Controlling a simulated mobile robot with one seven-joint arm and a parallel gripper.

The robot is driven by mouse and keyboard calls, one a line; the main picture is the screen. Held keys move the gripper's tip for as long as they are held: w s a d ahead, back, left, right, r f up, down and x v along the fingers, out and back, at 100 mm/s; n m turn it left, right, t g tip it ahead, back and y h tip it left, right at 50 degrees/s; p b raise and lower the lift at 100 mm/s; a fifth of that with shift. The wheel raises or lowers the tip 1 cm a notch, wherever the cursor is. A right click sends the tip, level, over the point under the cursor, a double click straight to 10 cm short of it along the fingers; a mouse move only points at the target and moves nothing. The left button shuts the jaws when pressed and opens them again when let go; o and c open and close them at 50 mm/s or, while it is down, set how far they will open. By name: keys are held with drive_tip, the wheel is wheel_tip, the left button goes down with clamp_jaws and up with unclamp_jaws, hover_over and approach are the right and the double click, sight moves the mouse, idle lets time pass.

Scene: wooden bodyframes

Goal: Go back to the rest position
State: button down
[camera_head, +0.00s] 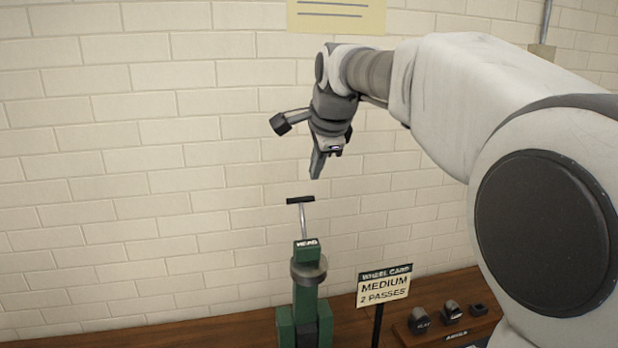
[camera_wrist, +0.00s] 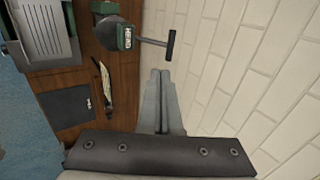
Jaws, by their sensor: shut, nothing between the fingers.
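My gripper (camera_head: 316,172) hangs in the air in front of the brick wall, fingers pointing down. Its two fingers are shut together with nothing between them. In the wrist view the closed fingertips (camera_wrist: 160,75) are beside the black T-handle of the green machine, apart from it as far as I can see. In the head view the T-handle (camera_head: 300,200) stands below and slightly left of the fingertips, on top of the green machine (camera_head: 305,313). My arm comes in from the right and covers much of that side.
A wheel card sign (camera_head: 384,285) reads "MEDIUM 2 PASSES". Several dark blocks (camera_head: 452,313) sit on the wooden bench at lower right. The wrist view shows a dark mat (camera_wrist: 68,107), a pale curved piece (camera_wrist: 105,85) and a grey-green tray (camera_wrist: 45,37). The air left of my gripper is clear.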

drive_tip(key=s+d+f+n, duration=0.2)
drive_tip(key=s+d+n, duration=0.15)
drive_tip(key=s, duration=0.35)
drive_tip(key=s+d+f+n, duration=0.2)
drive_tip(key=s+d+n, duration=0.15)
drive_tip(key=s, duration=0.45)
drive_tip(key=s+d+f+n+h, duration=0.1)
drive_tip(key=s+d+f+n, duration=0.1)
drive_tip(key=s+f+n, duration=0.2)
drive_tip(key=s+d+f+n+g+b, duration=0.1)
drive_tip(key=s+d+f+n, duration=0.2)
drive_tip(key=s+f, duration=0.5)
drive_tip(key=s+n, duration=0.1)
drive_tip(key=s, duration=0.3)
drive_tip(key=shift+s+f+h, duration=0.3)
drive_tip(key=shift+s+h, duration=0.1)
